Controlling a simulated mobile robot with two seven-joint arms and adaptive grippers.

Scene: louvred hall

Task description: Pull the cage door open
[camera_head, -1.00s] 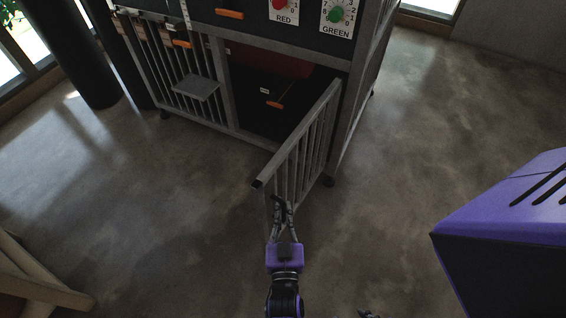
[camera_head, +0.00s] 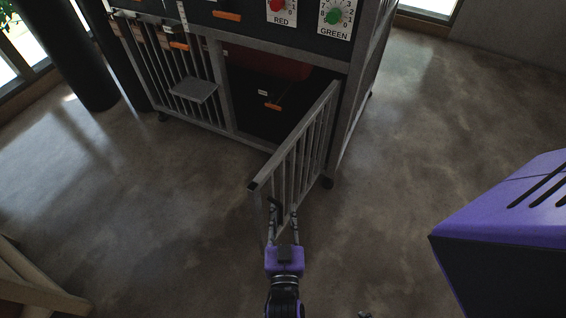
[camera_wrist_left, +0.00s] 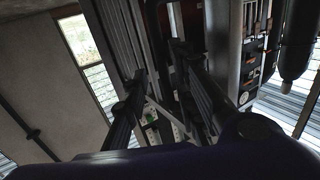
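The cage door (camera_head: 303,150) is a grey barred panel hinged at the cabinet's right front corner. It stands swung well out from the opening, its free end toward me. My left gripper (camera_head: 284,207) is at the lower part of the door's free end, its fingers spread apart. I cannot tell whether they touch the bars. In the left wrist view, its two fingers (camera_wrist_left: 166,92) are apart, with nothing clearly held between them. A small dark tip at the bottom edge of the head view may be my right gripper (camera_head: 365,314); its state is hidden.
RED and GREEN dials (camera_head: 334,15) are above. The concrete floor (camera_head: 160,230) is clear around the door.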

